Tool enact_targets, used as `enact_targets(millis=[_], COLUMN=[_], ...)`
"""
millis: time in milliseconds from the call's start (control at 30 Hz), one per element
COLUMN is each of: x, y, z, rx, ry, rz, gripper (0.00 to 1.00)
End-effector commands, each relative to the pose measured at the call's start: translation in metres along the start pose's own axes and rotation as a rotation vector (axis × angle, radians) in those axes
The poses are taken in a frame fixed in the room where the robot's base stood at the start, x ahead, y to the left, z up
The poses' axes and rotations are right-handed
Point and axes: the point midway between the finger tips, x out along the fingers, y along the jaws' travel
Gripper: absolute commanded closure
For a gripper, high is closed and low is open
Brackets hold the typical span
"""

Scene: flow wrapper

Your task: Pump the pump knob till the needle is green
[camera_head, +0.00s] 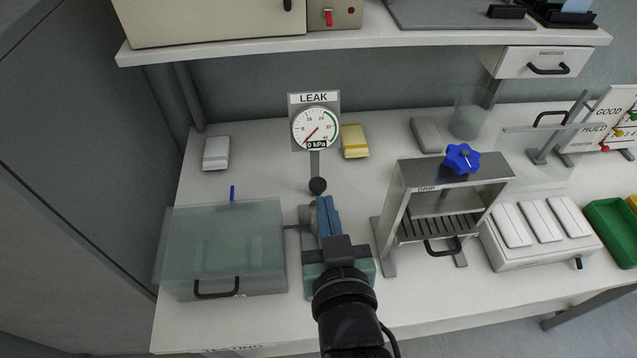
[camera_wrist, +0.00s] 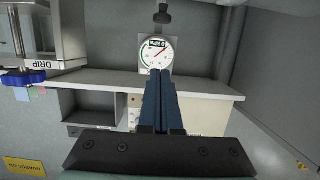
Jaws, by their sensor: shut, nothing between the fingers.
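The LEAK gauge (camera_head: 316,127) is a round white dial with a green arc at its right side. Its red needle points to the lower left, off the green, and its display reads 0 kPa. It also shows inverted in the wrist view (camera_wrist: 157,54). The pump knob (camera_head: 317,186) is a black ball below the gauge; a black knob also shows at the top of the wrist view (camera_wrist: 162,15). My gripper (camera_head: 326,202) is shut and empty, its blue fingertips just below the knob in the head view. I cannot tell whether they touch it.
A clear-lidded chamber (camera_head: 222,240) stands left of my gripper. A metal DRIP frame with a blue star knob (camera_head: 462,158) stands to the right. White (camera_head: 216,153) and yellow (camera_head: 354,141) blocks lie behind. A shelf (camera_head: 370,41) overhangs the back.

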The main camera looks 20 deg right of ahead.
Motion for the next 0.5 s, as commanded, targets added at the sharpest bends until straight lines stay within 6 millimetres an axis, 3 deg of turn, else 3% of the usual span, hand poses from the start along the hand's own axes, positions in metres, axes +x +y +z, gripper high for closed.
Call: enact_targets(millis=[500], x=[0.086], y=[0.0], z=[-0.002], rx=[0.0], ry=[0.0], rz=[0.0], gripper=[1.0])
